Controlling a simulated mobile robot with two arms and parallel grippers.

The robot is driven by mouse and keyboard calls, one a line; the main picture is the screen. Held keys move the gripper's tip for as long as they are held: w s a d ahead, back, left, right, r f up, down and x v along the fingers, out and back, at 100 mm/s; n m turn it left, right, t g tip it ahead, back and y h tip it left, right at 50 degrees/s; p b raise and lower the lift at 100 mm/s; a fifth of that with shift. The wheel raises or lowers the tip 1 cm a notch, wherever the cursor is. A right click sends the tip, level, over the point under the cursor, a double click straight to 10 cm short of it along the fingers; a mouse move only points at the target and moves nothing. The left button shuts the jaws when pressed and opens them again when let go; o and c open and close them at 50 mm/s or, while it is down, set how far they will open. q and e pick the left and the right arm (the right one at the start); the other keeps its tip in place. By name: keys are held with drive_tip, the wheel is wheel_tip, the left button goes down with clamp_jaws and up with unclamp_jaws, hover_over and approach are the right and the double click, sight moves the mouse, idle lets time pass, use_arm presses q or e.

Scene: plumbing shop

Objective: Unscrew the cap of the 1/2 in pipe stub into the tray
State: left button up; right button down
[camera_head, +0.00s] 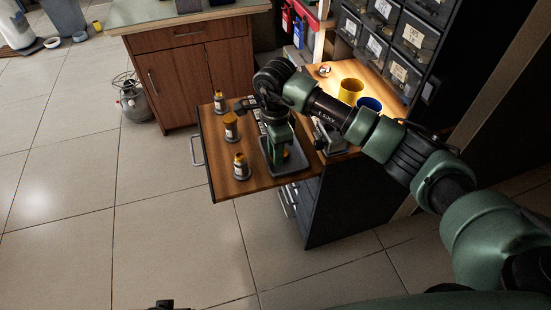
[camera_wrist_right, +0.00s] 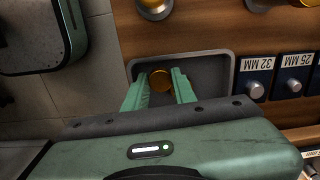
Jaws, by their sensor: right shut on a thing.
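My right gripper (camera_head: 281,152) points down over the dark grey tray (camera_head: 298,170) at the right side of the wooden board. In the right wrist view, its green fingers (camera_wrist_right: 160,84) are shut on a round brass-coloured cap (camera_wrist_right: 161,79). The cap is above or inside the tray (camera_wrist_right: 218,56); its height is hard to tell. Left of the tray stand three upright pipe stubs with brownish-orange tops: a back one (camera_head: 219,103), a middle one (camera_head: 231,128) and a front one (camera_head: 241,167). Their size marks are not readable. My left gripper does not show clearly.
Blocks labelled 32 MM (camera_wrist_right: 256,85) and 25 MM (camera_wrist_right: 295,85) sit beside the tray. A yellow cup (camera_head: 351,90) and a blue cup (camera_head: 369,104) stand on the worktop behind my right arm. Labelled drawers (camera_head: 400,50) rise behind. The tiled floor (camera_head: 60,200) at left is free.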

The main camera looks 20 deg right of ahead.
wheel_tip(320, 180, down, 3)
drive_tip(key=shift+r, duration=0.1)
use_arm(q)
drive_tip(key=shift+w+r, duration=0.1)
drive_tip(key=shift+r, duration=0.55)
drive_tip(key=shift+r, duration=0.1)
use_arm(e)
drive_tip(key=c, duration=1.4)
unclamp_jaws()
drive_tip(key=shift+c, duration=0.2)
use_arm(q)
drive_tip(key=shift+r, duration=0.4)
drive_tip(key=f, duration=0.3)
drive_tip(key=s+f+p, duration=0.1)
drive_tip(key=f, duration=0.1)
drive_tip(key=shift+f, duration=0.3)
use_arm(e)
wheel_tip(320, 180, up, 12)
